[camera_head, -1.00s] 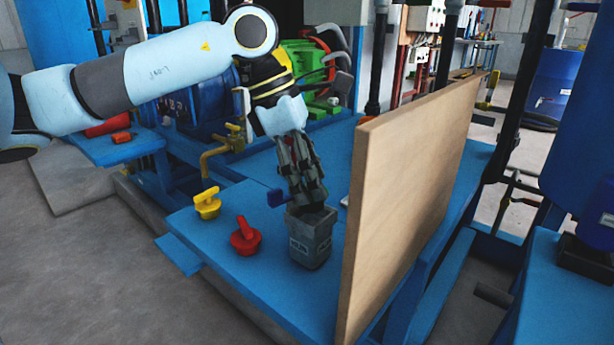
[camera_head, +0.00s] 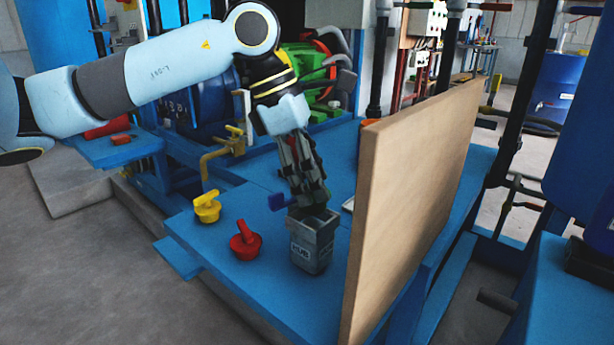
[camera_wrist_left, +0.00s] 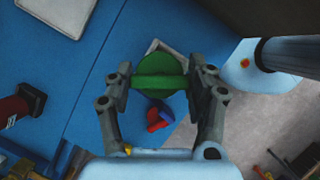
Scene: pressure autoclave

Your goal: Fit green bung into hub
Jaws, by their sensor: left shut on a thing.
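The grey hub (camera_head: 313,247), an open-topped box with a label on its front, stands upright on the blue bench. My left gripper (camera_head: 308,204) points down right over the hub's opening. In the left wrist view the gripper (camera_wrist_left: 160,82) is shut on the green bung (camera_wrist_left: 158,68), a round disc with a raised grip bar across it. Part of the hub's pale rim (camera_wrist_left: 178,46) shows behind the bung. The fingers hide the bung in the head view, and I cannot tell whether it touches the hub. My right gripper is not in view.
A red bung (camera_head: 245,243) and a yellow bung (camera_head: 207,208) stand left of the hub. A blue piece (camera_head: 278,202) shows close beside the gripper. An upright wooden board (camera_head: 415,200) stands close to the hub's right.

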